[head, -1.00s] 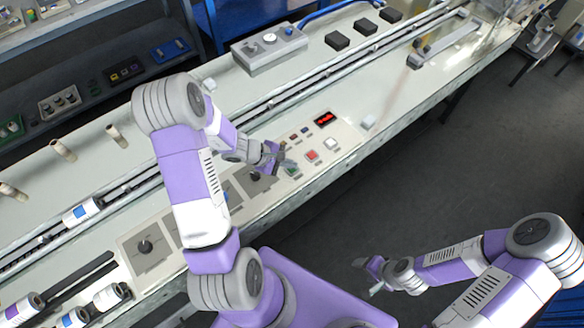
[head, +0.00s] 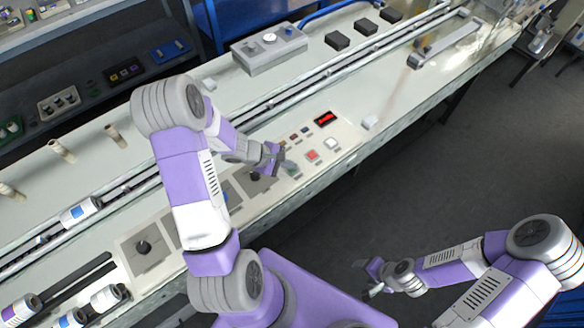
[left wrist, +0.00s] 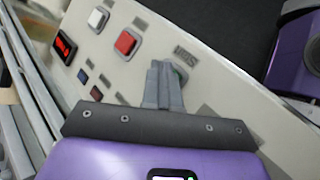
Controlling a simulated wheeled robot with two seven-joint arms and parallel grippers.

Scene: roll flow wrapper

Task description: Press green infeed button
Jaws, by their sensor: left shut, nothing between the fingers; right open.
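The green infeed button (head: 293,171) is on the pale control panel (head: 345,143), left of the red button (head: 312,155). It is mostly hidden by my left gripper (head: 286,162), which is shut and empty with its tips right at the button. In the left wrist view, the closed fingers (left wrist: 162,66) point at the button's square housing (left wrist: 181,72), whose face they cover. I cannot tell whether the tips touch or press it. My right gripper (head: 368,277) is open and empty, away from the table over the floor.
The white button (head: 331,143), a red lit display (head: 325,118) and small dark and red buttons sit near on the panel. A black knob (head: 254,176) is left of the gripper. A conveyor rail (head: 270,103) runs behind.

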